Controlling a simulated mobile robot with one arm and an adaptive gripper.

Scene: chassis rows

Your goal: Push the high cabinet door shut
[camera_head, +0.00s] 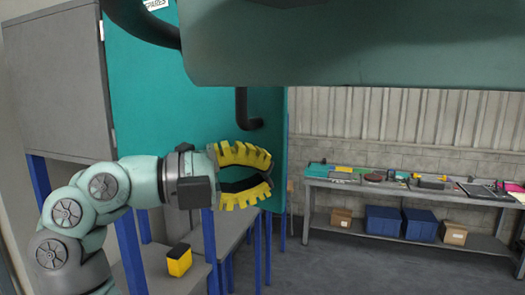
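The high cabinet (52,85) is a grey box at the upper left, raised on blue legs. Its teal door (150,105) stands open, hinged at the cabinet's front edge and reaching away to the right. A black handle (242,108) is on the door near its far edge. My gripper (268,178), with curved yellow ribbed fingers, is in front of the lower part of the door, below the handle. A gap shows between the fingers, which look open and empty. I cannot tell whether they touch the door. A large link of my own hides the door's upper part.
A grey bench (212,240) with a yellow and black block (179,260) is below the door. A workbench (420,190) with tools stands against the back wall, with blue boxes (384,222) and brown boxes (341,217) on its lower shelf. The floor (370,270) between is clear.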

